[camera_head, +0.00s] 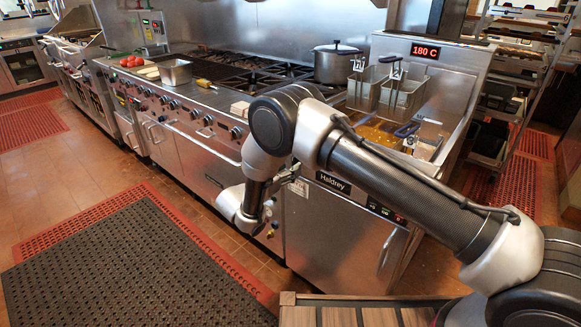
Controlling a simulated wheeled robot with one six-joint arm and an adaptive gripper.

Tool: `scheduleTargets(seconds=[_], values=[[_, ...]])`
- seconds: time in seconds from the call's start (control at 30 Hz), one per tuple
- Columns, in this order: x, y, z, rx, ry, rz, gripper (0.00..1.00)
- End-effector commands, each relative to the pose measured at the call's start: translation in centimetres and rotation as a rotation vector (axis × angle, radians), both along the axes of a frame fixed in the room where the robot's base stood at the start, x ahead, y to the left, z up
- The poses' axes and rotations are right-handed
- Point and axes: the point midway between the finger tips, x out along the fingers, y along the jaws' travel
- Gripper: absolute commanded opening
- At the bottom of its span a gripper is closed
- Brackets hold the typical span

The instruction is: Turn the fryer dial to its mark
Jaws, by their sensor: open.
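The fryer (340,238) stands right of centre, a steel cabinet labelled "Haldrey" with a lit red display (425,51) reading 180 C at its back. A small control panel (386,212) with red digits is on its upper front. I cannot pick out the fryer dial or its mark; my arm covers part of the front. My gripper (278,194) is small and partly hidden beyond my wrist, close to the left edge of the fryer front. It looks open, with nothing seen in it. I cannot tell whether it touches anything.
Two fry baskets (402,92) hang above the oil vat (378,138). A lidded pot (336,64) sits on the range (240,76), left of the fryer. Range knobs (204,120) line its front. A black floor mat (130,265) lies on clear floor at left.

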Motion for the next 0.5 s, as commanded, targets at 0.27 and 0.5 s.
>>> scheduleTargets(seconds=[0.27, 0.5], values=[[-5.0, 4.0, 0.0, 0.000, 0.000, 0.005, 0.52], [-7.7, 6.0, 0.0, -0.001, 0.000, 0.002, 0.52]])
